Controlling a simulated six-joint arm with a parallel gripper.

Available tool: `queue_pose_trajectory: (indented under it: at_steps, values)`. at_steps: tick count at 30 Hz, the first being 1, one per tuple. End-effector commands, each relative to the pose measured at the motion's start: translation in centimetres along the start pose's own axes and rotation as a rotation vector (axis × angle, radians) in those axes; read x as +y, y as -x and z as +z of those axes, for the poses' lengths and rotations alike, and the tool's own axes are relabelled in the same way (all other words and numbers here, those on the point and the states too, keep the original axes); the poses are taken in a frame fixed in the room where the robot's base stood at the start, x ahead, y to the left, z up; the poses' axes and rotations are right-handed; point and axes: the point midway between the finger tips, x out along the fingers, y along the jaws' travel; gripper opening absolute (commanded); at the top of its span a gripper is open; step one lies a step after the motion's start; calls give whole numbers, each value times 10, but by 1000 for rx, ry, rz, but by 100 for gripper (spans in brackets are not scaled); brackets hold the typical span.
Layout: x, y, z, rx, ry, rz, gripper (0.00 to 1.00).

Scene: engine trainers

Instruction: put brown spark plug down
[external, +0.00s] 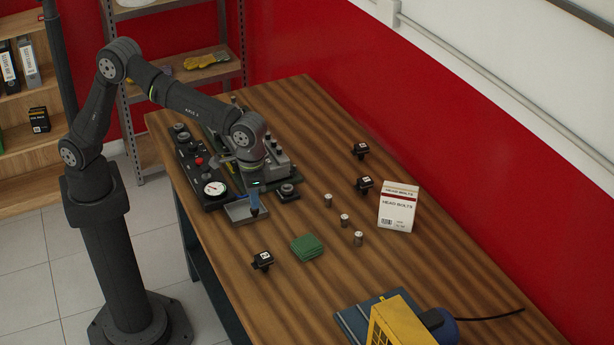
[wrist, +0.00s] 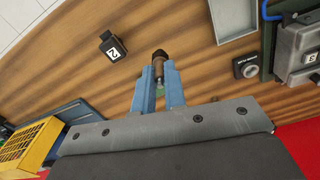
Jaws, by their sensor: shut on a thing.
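The brown spark plug (wrist: 158,68) is gripped between the two blue fingers of my gripper (wrist: 159,88) in the wrist view. Its dark end points away from the gripper. In the external view my gripper (external: 254,203) points down beside the shallow grey tray (external: 240,212), near its right side. The plug itself is too small to make out clearly there. The tray also shows at the top right of the wrist view (wrist: 237,22), apart from the plug. I cannot tell how far the plug is above the table.
The engine trainer (external: 275,160) and gauge panel (external: 214,188) stand behind the tray. A black knob block (external: 287,192) is just right. A green cloth stack (external: 307,247), a numbered black block (external: 263,260), small metal cylinders (external: 344,220) and a head bolts box (external: 398,207) stand on the table.

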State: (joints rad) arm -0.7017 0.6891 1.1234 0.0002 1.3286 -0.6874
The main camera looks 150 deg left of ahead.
Motion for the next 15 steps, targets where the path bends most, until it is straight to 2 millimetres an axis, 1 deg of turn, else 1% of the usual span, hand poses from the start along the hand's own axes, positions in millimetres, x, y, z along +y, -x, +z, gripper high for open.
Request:
queue_pose_trajectory:
  at_steps: [2, 5, 15]
  values:
    - [4, -2, -6, 0, -1, 0, 0]
    - [0, -9, -17, -1, 1, -2, 0]
    - [-34, -54, -83, -1, 2, -1, 0]
